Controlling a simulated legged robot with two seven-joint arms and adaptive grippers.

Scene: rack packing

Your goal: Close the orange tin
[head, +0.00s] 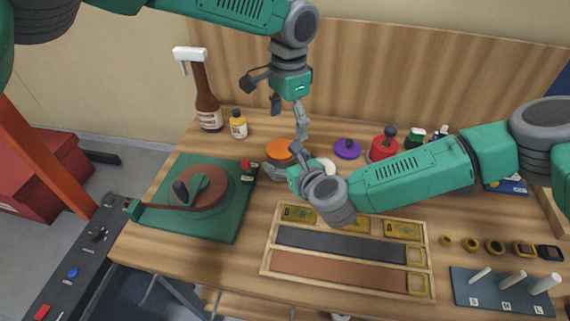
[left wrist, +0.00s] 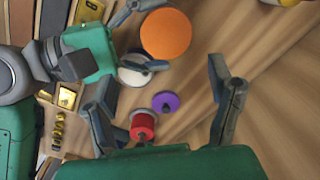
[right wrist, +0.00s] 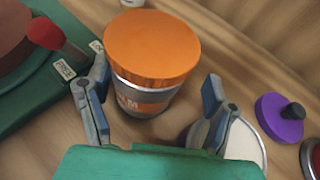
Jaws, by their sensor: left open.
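The orange tin (right wrist: 145,100) stands upright on the table, a grey can with an orange label. Its orange lid (right wrist: 152,45) rests level on top; it also shows in the head view (head: 280,151) and left wrist view (left wrist: 166,34). I cannot tell whether the lid is fully pressed down. My right gripper (right wrist: 152,95) is open, low at the tin, its fingers apart on either side of the tin's near side. My left gripper (head: 287,107) is open and empty above and behind the tin; its spread fingers show in the left wrist view (left wrist: 165,85).
A white-topped round container (right wrist: 245,140) is beside the right gripper. A purple knobbed disc (head: 347,148) and a red knobbed container (head: 383,148) stand to the right. A green board (head: 225,220) lies left, a wooden tray (head: 265,262) in front. Bottles (head: 238,124) stand behind left.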

